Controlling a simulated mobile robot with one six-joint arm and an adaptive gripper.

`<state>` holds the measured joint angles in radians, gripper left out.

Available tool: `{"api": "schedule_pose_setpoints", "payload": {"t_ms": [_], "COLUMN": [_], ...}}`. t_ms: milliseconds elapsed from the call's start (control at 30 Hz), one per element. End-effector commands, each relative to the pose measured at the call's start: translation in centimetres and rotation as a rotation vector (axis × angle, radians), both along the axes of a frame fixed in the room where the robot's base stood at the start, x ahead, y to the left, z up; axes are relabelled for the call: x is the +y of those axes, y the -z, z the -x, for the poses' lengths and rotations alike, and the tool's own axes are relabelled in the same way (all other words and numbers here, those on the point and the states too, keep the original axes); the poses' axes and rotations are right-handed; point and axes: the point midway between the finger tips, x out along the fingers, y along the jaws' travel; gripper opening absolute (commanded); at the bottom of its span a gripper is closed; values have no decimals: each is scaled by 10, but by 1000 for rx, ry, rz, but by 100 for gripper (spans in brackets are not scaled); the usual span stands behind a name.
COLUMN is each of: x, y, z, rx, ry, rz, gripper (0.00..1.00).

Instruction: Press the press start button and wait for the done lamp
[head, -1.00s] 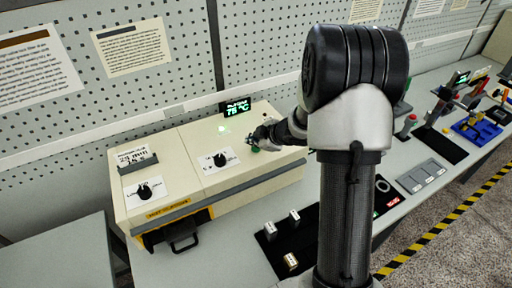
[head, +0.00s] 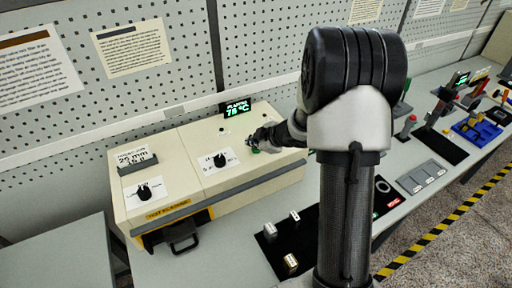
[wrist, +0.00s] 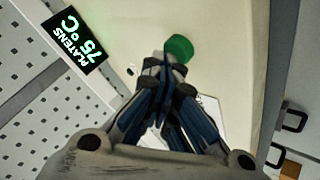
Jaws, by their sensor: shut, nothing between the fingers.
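The cream press housing (head: 190,150) stands on the bench against the pegboard wall. A green round button (wrist: 179,47) sits on its top face, just beyond my fingertips in the wrist view. In the head view my gripper (head: 262,140) is over the right part of the housing and mostly hides the button. In the wrist view my gripper (wrist: 172,60) is shut and empty, its tips overlapping the button's near edge; I cannot tell whether they touch it. A small lamp (head: 222,131) on the housing top looks unlit. The display (head: 236,108) reads PLATENS 75 °C.
Two black knobs (head: 220,160) sit on white labels on the housing. A dark handle (head: 180,238) is at the front opening. A black mat (head: 270,258) with small metal blocks lies in front. More bench equipment (head: 470,115) stands to the right.

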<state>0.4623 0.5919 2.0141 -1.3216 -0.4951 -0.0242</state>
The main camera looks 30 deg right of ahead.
Motion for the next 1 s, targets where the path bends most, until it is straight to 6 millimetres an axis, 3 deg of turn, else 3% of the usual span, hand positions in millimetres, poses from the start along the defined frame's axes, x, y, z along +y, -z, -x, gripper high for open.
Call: {"api": "schedule_pose_setpoints", "payload": {"t_ms": [233, 667, 1000], "x": [0, 0, 0], "y": [-15, -17, -47], "z": [0, 0, 0], "rx": [1, 0, 0], "ry": [1, 0, 0], "rz": [1, 0, 0], "gripper": [0, 0, 0]}}
